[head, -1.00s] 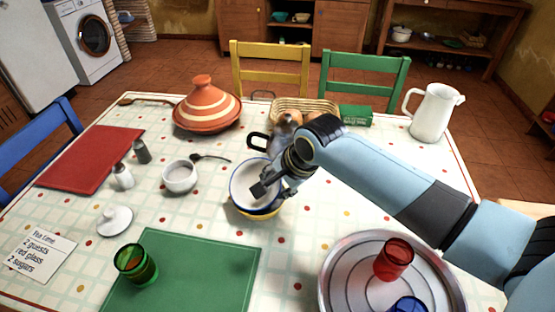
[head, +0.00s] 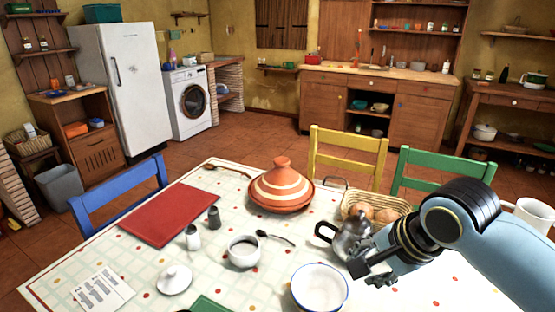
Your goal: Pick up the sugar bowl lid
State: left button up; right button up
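The white sugar bowl lid (head: 174,279) lies on the tablecloth at the lower left in the head view, knob up. The small white sugar bowl (head: 243,252) stands uncovered to its right, beside a spoon (head: 276,237). My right gripper (head: 369,276) is over the right part of the table, in front of the metal teapot (head: 350,236) and far to the right of the lid. Its fingertips look apart, with nothing seen between them. My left gripper is out of view.
Salt and pepper shakers (head: 203,227) stand behind the lid. A note card (head: 101,292) lies to its left. A blue-rimmed white bowl (head: 319,288) stands between the sugar bowl and my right gripper. A tagine (head: 281,187) and bread basket (head: 372,209) stand behind.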

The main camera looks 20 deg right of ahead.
aim_at(175, 280)
jog(key=k+j, duration=1.15)
jog(key=j, duration=0.25)
